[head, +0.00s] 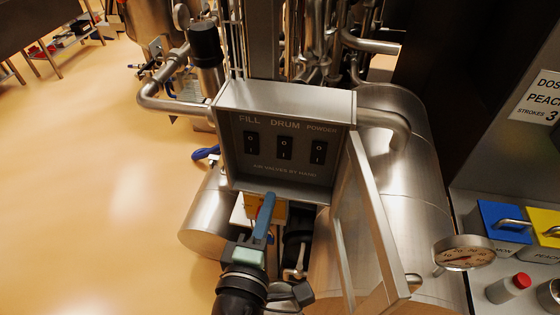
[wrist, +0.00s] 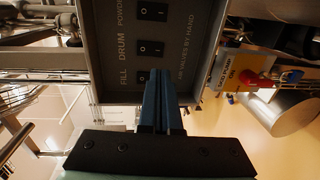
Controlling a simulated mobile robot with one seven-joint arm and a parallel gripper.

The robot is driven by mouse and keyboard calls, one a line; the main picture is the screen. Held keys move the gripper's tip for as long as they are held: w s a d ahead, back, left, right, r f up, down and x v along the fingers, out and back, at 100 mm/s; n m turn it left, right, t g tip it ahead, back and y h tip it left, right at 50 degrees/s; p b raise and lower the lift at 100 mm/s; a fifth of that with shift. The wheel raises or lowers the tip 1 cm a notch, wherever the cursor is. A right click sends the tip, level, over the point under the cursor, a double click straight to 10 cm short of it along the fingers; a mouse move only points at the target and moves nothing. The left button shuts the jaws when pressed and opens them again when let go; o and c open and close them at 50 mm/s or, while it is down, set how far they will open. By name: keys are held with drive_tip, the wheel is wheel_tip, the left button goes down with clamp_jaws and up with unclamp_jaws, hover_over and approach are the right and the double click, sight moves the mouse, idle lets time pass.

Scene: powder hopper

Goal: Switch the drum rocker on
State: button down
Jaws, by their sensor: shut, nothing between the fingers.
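The drum rocker (head: 284,148) is the middle of three black rockers on a grey switch panel (head: 240,170), under the word DRUM. Its marks 0 and I show, but I cannot tell which side is pressed in. It also shows in the wrist view (wrist: 150,47). My gripper (head: 267,200) is shut and empty, its blue fingers pointing towards the panel, low in front of it in the head view. In the wrist view the fingertips (wrist: 160,73) overlap the fill rocker (wrist: 142,77) and partly hide it. I see no clear contact with any rocker.
The powder rocker (head: 318,152) sits right of the drum rocker. A framed door (head: 375,215) stands open at the panel's right side. A yellow box with a red knob (wrist: 250,78) is beside the panel in the wrist view. Steel pipes and a tank (head: 395,115) surround it.

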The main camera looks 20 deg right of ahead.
sight(283, 157)
drive_tip(key=p+x, duration=0.3)
drive_tip(key=x, duration=0.7)
drive_tip(key=shift+w+d, duration=0.15)
drive_tip(key=shift+w, duration=0.05)
drive_tip(key=shift+f, duration=0.1)
drive_tip(key=shift+w+d+f+b, duration=0.1)
drive_tip(key=shift+f+b, duration=0.2)
drive_tip(key=shift+b, duration=0.95)
drive_tip(key=shift+r+p, duration=0.3)
drive_tip(key=shift+r, duration=0.05)
drive_tip(key=shift+f, duration=0.1)
